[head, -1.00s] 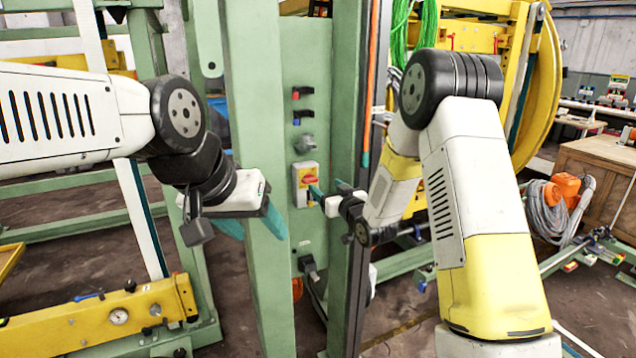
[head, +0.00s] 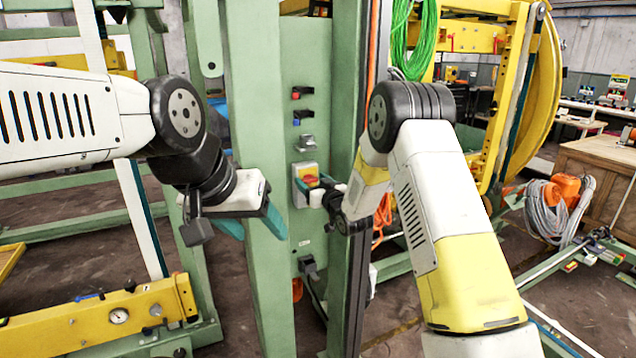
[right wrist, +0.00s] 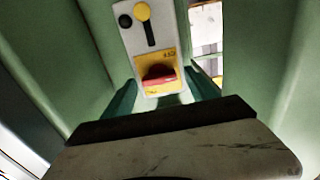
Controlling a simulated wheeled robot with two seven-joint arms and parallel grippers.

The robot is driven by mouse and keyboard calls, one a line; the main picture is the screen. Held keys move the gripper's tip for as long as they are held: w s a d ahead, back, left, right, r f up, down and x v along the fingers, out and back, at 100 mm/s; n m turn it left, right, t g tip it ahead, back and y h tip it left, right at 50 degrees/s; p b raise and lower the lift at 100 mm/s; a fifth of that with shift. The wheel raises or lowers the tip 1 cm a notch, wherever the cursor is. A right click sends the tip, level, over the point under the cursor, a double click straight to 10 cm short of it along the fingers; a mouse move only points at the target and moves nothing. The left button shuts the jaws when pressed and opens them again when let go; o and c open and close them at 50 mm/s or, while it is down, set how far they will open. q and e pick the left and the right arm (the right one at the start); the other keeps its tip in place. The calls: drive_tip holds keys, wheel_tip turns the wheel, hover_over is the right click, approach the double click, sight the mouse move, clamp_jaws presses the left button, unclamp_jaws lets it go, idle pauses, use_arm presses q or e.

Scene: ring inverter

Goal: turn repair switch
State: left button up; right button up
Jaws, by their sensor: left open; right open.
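The repair switch is a red rotary knob (head: 309,180) on a yellow plate in a grey box, mounted on the green panel (head: 306,130). In the right wrist view the red knob (right wrist: 158,76) lies between and ahead of the two teal fingertips. My right gripper (head: 310,188) is open at the switch, its fingers on either side of the knob; contact cannot be told. It also shows in the right wrist view (right wrist: 163,98). My left gripper (head: 258,222) is open and empty in front of the green post, left of the panel.
Other switches with red and blue parts (head: 302,93) and a grey fitting (head: 305,142) sit above on the panel. A yellow beam with a gauge (head: 110,318) is at lower left.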

drive_tip(key=shift+c, duration=0.2)
drive_tip(key=c, duration=1.3)
drive_tip(key=m, duration=0.3)
drive_tip(key=shift+d+m, duration=0.15)
drive_tip(key=shift+m, duration=0.15)
drive_tip(key=m, duration=0.5)
drive_tip(key=shift+f+m, duration=0.15)
drive_tip(key=shift+m, duration=0.15)
drive_tip(key=m, duration=0.4)
drive_tip(key=shift+w+d+f, duration=0.1)
drive_tip(key=shift+m, duration=2.4)
drive_tip(key=shift+f, duration=0.1)
